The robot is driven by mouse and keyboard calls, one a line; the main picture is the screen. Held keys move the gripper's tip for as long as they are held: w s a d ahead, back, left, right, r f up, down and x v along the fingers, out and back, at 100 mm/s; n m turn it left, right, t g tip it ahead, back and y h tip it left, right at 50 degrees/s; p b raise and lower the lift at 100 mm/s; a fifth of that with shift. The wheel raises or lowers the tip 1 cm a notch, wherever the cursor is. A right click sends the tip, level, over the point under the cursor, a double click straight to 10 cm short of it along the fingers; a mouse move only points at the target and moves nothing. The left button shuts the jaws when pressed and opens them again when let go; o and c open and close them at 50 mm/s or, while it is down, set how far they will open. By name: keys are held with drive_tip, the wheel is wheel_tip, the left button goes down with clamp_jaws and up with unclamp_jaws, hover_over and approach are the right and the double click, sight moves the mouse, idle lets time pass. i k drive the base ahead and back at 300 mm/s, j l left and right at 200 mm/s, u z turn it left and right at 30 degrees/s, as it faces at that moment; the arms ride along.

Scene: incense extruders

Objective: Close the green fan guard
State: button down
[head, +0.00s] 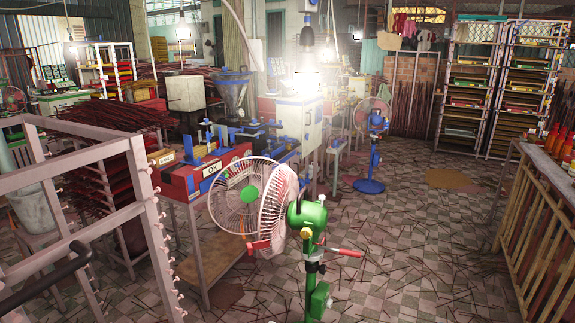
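The green fan stands in the centre foreground, with a green motor housing (306,214) on a green and black post. Its pale wire guard shows as two round parts. The front guard (226,208), with a green centre, faces left and stands at an angle to the rear guard (279,205) beside the motor. The two parts look spread apart, overlapping in the picture; I cannot tell where they join. A red piece (258,245) sits at their lower edge, and a red-handled lever (345,252) sticks out right of the post. My gripper is not in view.
A grey metal rack (143,205) fills the left foreground. A red machine on a table (192,180) stands behind the fan. A blue fan (370,150) stands farther back, and a slatted wooden counter (535,230) is at right. The tiled floor right of the green fan is open, strewn with sticks.

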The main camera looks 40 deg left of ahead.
sight(249, 194)
drive_tip(key=i+u, duration=0.1)
drive_tip(key=i, duration=0.75)
drive_tip(key=i+l+u, duration=0.1)
drive_tip(key=i, duration=0.75)
drive_tip(key=i+u, duration=0.2)
drive_tip(key=i, duration=0.35)
drive_tip(key=i+u, duration=0.2)
drive_tip(key=i, duration=0.4)
drive_tip(key=i+l+u, duration=0.25)
drive_tip(key=i, duration=0.3)
drive_tip(key=i+j+u, duration=0.15)
drive_tip(key=i+u, duration=0.65)
drive_tip(key=i+l+u, duration=0.15)
drive_tip(key=i+u, duration=0.2)
drive_tip(key=i+l+u, duration=0.25)
drive_tip(key=i+u, duration=0.15)
drive_tip(key=i+j+u, duration=0.15)
drive_tip(key=u, duration=0.3)
drive_tip(key=i+u, duration=0.4)
drive_tip(key=i+j+u, duration=0.1)
drive_tip(key=u, duration=0.35)
drive_tip(key=i+l+u, duration=0.1)
drive_tip(key=i+u, duration=0.15)
drive_tip(key=u, duration=0.15)
drive_tip(key=i+j, duration=0.1)
drive_tip(key=i, duration=0.25)
drive_tip(key=l+z, duration=0.05)
